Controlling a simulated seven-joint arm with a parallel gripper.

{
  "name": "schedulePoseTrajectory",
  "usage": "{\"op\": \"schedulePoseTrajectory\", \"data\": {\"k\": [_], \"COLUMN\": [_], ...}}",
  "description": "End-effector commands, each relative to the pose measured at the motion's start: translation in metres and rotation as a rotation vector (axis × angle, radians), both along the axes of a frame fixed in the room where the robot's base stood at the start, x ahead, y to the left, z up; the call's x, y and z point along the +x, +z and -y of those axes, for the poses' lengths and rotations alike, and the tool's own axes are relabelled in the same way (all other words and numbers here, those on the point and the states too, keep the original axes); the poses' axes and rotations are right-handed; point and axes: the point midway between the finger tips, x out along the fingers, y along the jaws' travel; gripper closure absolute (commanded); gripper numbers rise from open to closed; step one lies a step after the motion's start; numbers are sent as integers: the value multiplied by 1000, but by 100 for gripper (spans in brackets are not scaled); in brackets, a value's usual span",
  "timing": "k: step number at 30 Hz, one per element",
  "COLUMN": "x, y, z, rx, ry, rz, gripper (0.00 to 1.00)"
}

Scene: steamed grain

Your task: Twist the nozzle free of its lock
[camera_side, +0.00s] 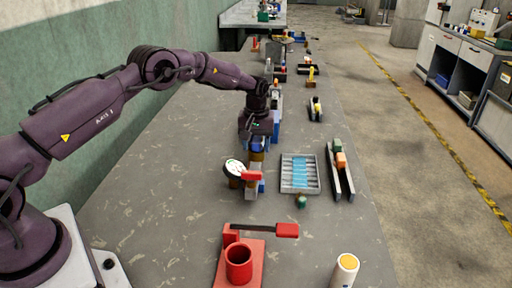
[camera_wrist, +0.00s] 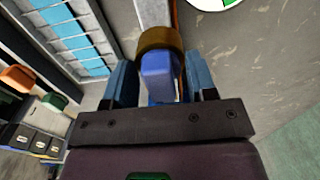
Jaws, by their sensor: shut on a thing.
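My gripper (camera_side: 258,146) reaches down over the middle of the bench. In the wrist view its two blue fingers (camera_wrist: 161,85) are closed on the sides of a blue piece, which looks like the nozzle (camera_wrist: 158,76). A brown ring-shaped collar (camera_wrist: 160,38) sits against the nozzle's end, and a grey bar (camera_wrist: 152,12) runs on beyond it. In the side view the brown collar (camera_side: 257,157) shows just below the fingers, above a grey stand with a red piece (camera_side: 252,175). The gripper hides most of the nozzle there, and I cannot tell whether it has turned.
A white-and-green dial (camera_side: 234,167) stands close left of the stand. A grey tray with blue slots (camera_side: 286,187) and a rail holding green and orange blocks (camera_side: 331,171) lie to the right. A red fixture with a cup (camera_side: 239,262) stands in front. The bench's left side is clear.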

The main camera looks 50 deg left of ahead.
Motion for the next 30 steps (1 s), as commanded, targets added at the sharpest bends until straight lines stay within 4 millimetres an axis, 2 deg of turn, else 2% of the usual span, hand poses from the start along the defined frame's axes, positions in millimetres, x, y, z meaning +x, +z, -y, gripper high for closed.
{"op": "schedulePoseTrajectory", "data": {"k": [11, 14, 22, 30], "x": [-1, -1, 0, -1], "y": [1, 1, 1, 1], "z": [-1, -1, -1, -3], "rx": [1, 3, 2, 4], "ry": [9, 96, 493, 558], "rz": [-3, -4, 0, 0], "gripper": [69, 69, 69, 69]}}
